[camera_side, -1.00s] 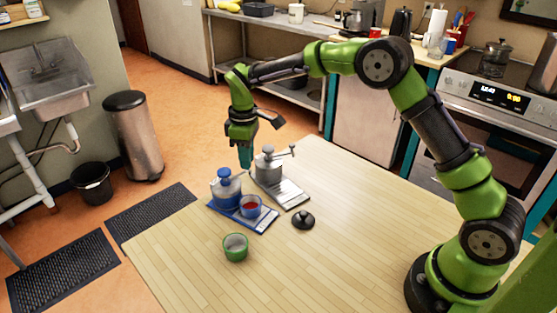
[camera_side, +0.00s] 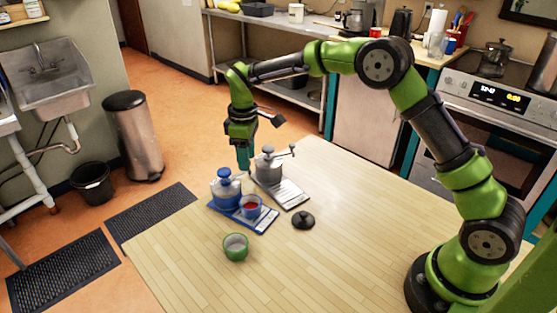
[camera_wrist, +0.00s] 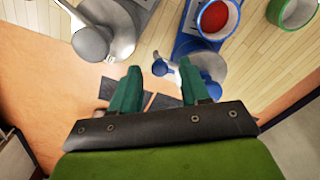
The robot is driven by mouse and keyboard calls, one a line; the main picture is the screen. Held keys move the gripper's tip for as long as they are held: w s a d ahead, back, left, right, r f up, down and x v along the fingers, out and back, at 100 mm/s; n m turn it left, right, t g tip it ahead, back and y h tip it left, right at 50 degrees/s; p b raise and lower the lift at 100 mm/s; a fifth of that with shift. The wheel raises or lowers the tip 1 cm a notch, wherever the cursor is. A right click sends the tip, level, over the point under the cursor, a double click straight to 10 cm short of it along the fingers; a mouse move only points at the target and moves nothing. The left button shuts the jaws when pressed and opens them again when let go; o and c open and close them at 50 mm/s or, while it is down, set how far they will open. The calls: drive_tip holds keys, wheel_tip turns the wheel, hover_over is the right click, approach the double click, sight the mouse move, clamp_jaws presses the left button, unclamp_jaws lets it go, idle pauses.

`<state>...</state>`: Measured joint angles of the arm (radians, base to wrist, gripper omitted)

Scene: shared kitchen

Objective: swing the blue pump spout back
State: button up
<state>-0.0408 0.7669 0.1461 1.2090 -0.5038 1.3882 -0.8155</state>
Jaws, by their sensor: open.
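The blue pump (camera_side: 227,193) stands on a blue base plate (camera_side: 262,224) near the table's far left edge. A blue cup with red contents (camera_side: 251,206) stands on the same plate. My gripper (camera_side: 245,166) is open and empty, pointing down behind the pump. In the wrist view the spout's end appears between my two fingertips (camera_wrist: 160,68); I cannot tell whether they touch it.
A grey pump (camera_side: 269,169) with a side handle stands on a grey plate close to the right of my gripper. A green cup (camera_side: 235,248) and a black knobbed lid (camera_side: 303,220) lie nearer the front. The table's right part is clear.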

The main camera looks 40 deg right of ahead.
wheel_tip(320, 180, up, 17)
drive_tip(key=shift+f, duration=0.2)
idle(0.4)
drive_tip(key=s+d+f+m+t+y, duration=0.1)
drive_tip(key=s+m+t, duration=0.2)
drive_tip(key=s, duration=1.1)
drive_tip(key=s+d+m+t+y, duration=0.1)
drive_tip(key=s+m+t, duration=0.3)
drive_tip(key=s+m, duration=0.4)
drive_tip(key=s+d, duration=0.1)
drive_tip(key=s, duration=0.6)
drive_tip(key=shift+d+f, duration=0.15)
drive_tip(key=shift+f, duration=0.2)
